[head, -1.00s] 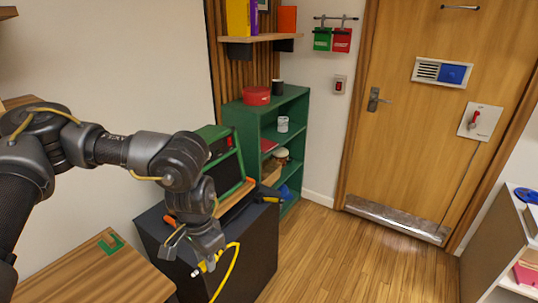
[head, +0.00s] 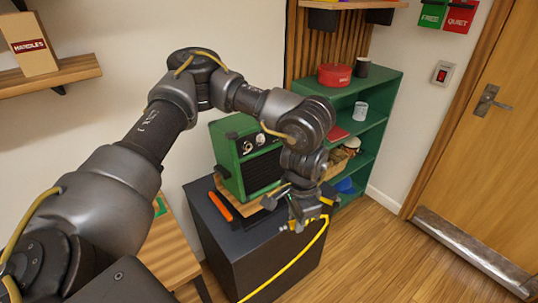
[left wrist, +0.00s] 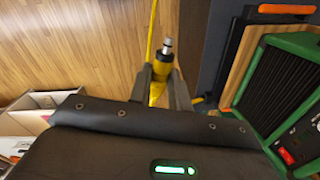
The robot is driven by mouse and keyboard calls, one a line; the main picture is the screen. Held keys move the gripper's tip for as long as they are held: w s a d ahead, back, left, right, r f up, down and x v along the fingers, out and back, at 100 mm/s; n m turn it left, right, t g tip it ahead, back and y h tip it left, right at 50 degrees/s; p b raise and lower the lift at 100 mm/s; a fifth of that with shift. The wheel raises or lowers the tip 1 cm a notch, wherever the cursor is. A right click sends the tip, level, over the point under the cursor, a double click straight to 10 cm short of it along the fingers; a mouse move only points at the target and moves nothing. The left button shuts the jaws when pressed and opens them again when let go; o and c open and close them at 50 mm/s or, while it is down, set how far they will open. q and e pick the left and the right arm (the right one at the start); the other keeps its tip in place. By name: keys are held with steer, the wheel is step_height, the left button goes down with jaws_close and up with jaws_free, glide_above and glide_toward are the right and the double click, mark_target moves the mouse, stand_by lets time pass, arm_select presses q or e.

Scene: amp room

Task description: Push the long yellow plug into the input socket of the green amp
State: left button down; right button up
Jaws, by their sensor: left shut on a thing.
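The green amp (head: 228,158) stands on the dark cabinet, its black grille and control panel facing front right. It also shows at the right of the left wrist view (left wrist: 258,118). I cannot make out which panel fitting is the input socket. My left gripper (head: 297,226) is in front of the amp, to its right in the picture, apart from it. In the left wrist view the gripper (left wrist: 160,84) is shut on the long yellow plug (left wrist: 164,66), whose metal tip points away from the wrist. A yellow cable (head: 290,266) trails from it. My right gripper is not in view.
The dark cabinet (head: 250,262) carries a wooden board and an orange-handled tool (head: 220,206) beside the amp. A green shelf (head: 372,95) stands behind, to the right. A wooden table (head: 175,243) is at the left. The floor (head: 385,250) on the right is clear.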

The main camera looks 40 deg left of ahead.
arm_select(q)
steer(key=w+d+r+m+t+p, duration=0.1)
steer(key=w+d+m+t+p, duration=0.35)
steer(key=m, duration=0.35)
arm_select(e)
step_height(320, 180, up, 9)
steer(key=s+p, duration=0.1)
steer(key=p, duration=0.3)
arm_select(q)
steer(key=w+a+m+t+h+b, duration=0.1)
steer(key=w+a+m, duration=0.1)
steer(key=a, duration=0.7)
steer(key=w+a+m+t+h+b, duration=0.1)
steer(key=w+a, duration=0.3)
steer(key=a, duration=0.6)
steer(key=w+a+m+t+h+b, duration=0.1)
steer(key=w+a+m+h+b, duration=0.1)
steer(key=a, duration=0.8)
steer(key=shift+w+r+m, duration=0.45)
steer(key=shift+w+m, duration=0.05)
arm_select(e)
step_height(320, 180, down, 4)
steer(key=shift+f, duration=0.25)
arm_select(q)
steer(key=shift+t, duration=0.25)
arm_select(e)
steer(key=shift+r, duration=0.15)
